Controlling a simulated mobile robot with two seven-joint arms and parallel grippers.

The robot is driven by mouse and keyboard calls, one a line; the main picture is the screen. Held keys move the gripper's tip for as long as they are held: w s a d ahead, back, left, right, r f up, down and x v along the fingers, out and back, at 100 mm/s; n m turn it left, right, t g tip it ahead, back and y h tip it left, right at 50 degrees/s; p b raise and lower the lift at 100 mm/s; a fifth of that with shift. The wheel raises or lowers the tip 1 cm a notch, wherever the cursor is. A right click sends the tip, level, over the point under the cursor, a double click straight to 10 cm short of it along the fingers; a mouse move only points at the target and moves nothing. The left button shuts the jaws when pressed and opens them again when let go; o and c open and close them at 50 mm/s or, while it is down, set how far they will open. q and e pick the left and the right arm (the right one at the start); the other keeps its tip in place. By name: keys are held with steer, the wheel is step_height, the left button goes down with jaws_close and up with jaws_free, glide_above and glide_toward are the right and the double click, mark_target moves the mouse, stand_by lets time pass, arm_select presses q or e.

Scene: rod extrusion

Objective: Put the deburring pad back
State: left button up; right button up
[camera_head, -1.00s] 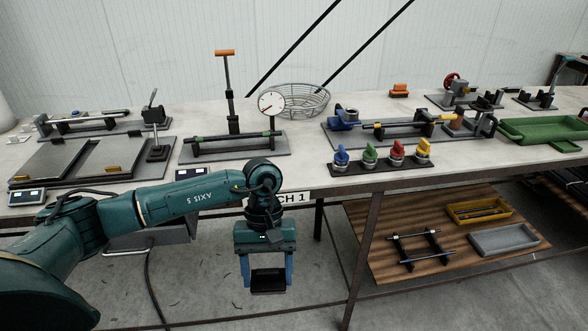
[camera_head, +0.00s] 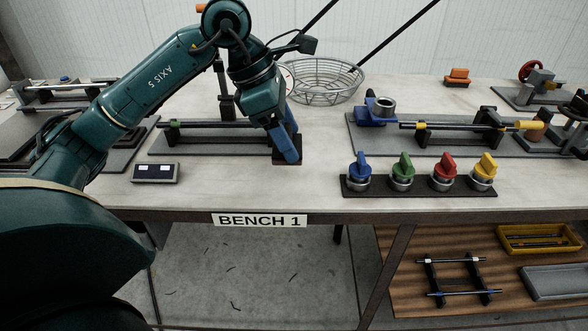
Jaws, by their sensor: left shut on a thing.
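My left gripper (camera_head: 284,143), with blue fingers, is over the bench at the right end of the rod fixture (camera_head: 215,128). It is shut on a dark block (camera_head: 288,160), which seems to be the deburring pad. Only the lower part of the block shows; the fingers hide the rest. The block overlaps the fixture's right end in the picture, and I cannot tell whether it touches anything. My right gripper is not in view.
A wire basket (camera_head: 326,82) stands behind the gripper. A row of coloured knobs (camera_head: 404,173) is to its right, and a small display box (camera_head: 156,173) to its left. An orange block (camera_head: 457,77) lies at the back. The bench front (camera_head: 250,195) is clear.

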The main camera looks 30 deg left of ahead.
arm_select(q)
steer(key=shift+f, duration=3.5)
steer(key=shift+f, duration=0.1)
steer(key=o, duration=1)
steer(key=shift+b, duration=0.3)
steer(key=p+v, duration=0.1)
steer(key=v, duration=1.1)
